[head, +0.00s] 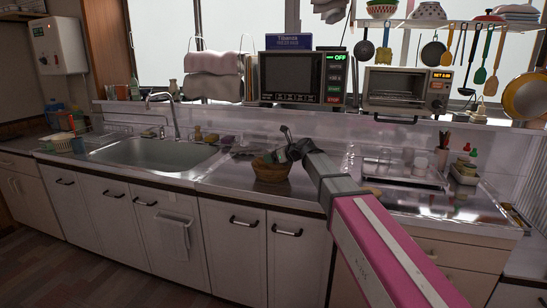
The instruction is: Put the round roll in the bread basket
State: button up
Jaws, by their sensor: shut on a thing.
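The bread basket (270,173), small, brown and woven, stands on the counter right of the sink in the head view. My gripper (279,156) is low over the basket, at its rim, coming from the right. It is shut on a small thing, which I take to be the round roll. The roll is mostly hidden by the fingers and too small to make out clearly. I cannot tell whether it touches the basket. A dark, flat thing, perhaps a plate, lies just left of the basket; its details are unclear.
The sink (155,153) is to the left. A microwave (292,78) and a toaster oven (405,92) stand on the ledge behind. A metal tray (395,174) with cups is to the right. Bare counter (235,186) lies left and in front of the basket.

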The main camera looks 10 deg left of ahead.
jog(key=shift+f, duration=0.55)
jog(key=o, duration=1)
jog(key=shift+c, duration=0.2)
jog(key=shift+r, duration=0.2)
jog(key=shift+r, duration=0.35)
jog(key=v, duration=1.2)
